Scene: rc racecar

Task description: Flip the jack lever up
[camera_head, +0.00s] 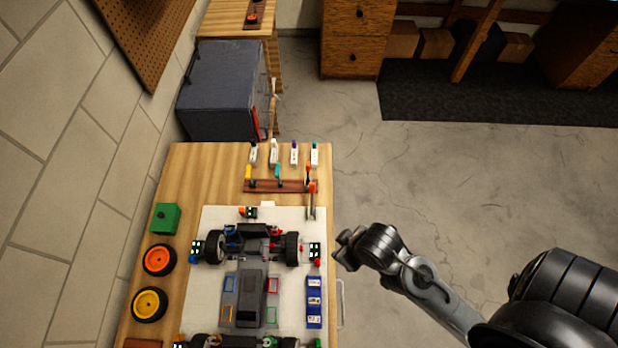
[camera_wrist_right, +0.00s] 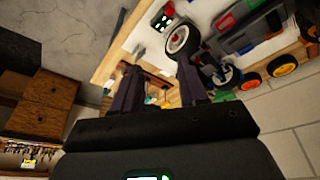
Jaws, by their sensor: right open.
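The RC car (camera_head: 250,290) lies on a white mat (camera_head: 215,225) on the wooden table. Small dark blocks with green-white faces stand around it: one at its right (camera_head: 314,253), one behind it (camera_head: 248,212), one at its left (camera_head: 197,250). I cannot tell which part is the jack lever. The right block has a red piece by its base; a similar block shows in the wrist view (camera_wrist_right: 160,20). My right gripper (camera_head: 345,250) is right of the table edge, apart from the car; its fingers (camera_wrist_right: 160,82) are spread and empty. My left gripper is not in view.
A tool rack (camera_head: 280,186) with several coloured handles stands behind the mat, with an orange-handled tool (camera_head: 311,200) at its right. Orange (camera_head: 158,259) and yellow (camera_head: 149,304) wheels and a green box (camera_head: 166,218) are at the left. Floor right of the table is clear.

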